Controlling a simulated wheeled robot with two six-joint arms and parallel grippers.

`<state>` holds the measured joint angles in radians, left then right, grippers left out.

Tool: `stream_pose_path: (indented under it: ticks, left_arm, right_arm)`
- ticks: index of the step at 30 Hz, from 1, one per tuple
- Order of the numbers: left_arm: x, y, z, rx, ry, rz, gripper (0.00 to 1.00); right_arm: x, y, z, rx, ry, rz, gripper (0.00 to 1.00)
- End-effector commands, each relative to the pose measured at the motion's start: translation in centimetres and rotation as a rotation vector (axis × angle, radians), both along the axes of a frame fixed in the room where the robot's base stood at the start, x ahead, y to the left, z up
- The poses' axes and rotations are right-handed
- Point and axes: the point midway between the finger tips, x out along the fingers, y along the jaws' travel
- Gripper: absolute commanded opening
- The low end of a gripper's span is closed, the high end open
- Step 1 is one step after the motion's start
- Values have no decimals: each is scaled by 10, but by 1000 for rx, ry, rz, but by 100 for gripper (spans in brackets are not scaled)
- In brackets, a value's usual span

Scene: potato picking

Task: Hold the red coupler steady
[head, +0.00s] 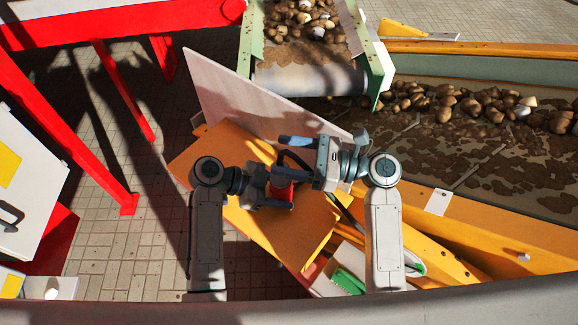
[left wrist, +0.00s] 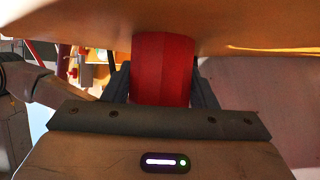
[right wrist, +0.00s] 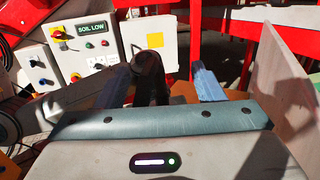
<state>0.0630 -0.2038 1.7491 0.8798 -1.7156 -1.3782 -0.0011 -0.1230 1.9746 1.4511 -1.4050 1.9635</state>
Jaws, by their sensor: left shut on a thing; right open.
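The red coupler (head: 283,189) is in the grip of my left gripper (head: 281,194), over the orange panel. In the left wrist view the coupler (left wrist: 162,70) fills the space between both fingers (left wrist: 162,85), its top close under an orange surface. My right gripper (head: 287,150) is open just above the coupler in the head view, its blue fingers pointing left. In the right wrist view a dark, hose-like cylinder (right wrist: 151,78) stands between its fingers (right wrist: 160,82), nearer the left one. I cannot tell whether it touches them.
The orange panel (head: 240,150) and a pale slanted board (head: 222,88) are close to both grippers. A conveyor with potatoes (head: 308,80) is behind, and a soil-covered bed (head: 450,150) lies to the right. Red frame bars (head: 60,125) stand left. The right wrist view shows control boxes (right wrist: 85,52).

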Motion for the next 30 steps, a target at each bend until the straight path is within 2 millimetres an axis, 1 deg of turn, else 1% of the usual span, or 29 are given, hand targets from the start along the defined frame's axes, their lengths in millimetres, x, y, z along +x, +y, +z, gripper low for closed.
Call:
stream_pose_path:
  ticks: [1,3,7,10,20,21,23,24,30]
  left_arm:
    - [0,0,0,0,0,0,39]
    - [0,0,0,0,0,0,39]
    - [0,0,0,0,0,0,39]
    - [0,0,0,0,0,0,39]
    - [0,0,0,0,0,0,39]
    - [0,0,0,0,0,0,58]
    - [0,0,0,0,0,0,70]
    - [0,0,0,0,0,0,78]
    - [0,0,0,0,0,0,78]
  right_arm:
    - [0,0,9,0,-5,0,62]
    - [0,0,19,0,-4,1,62]
    - [0,0,30,0,-1,1,62]
    - [0,0,33,0,0,1,62]
    - [0,0,33,0,1,1,62]
    - [0,0,33,0,1,1,62]
    - [0,0,33,0,1,0,62]
    - [0,0,33,0,1,0,62]
    - [0,0,32,0,1,0,62]
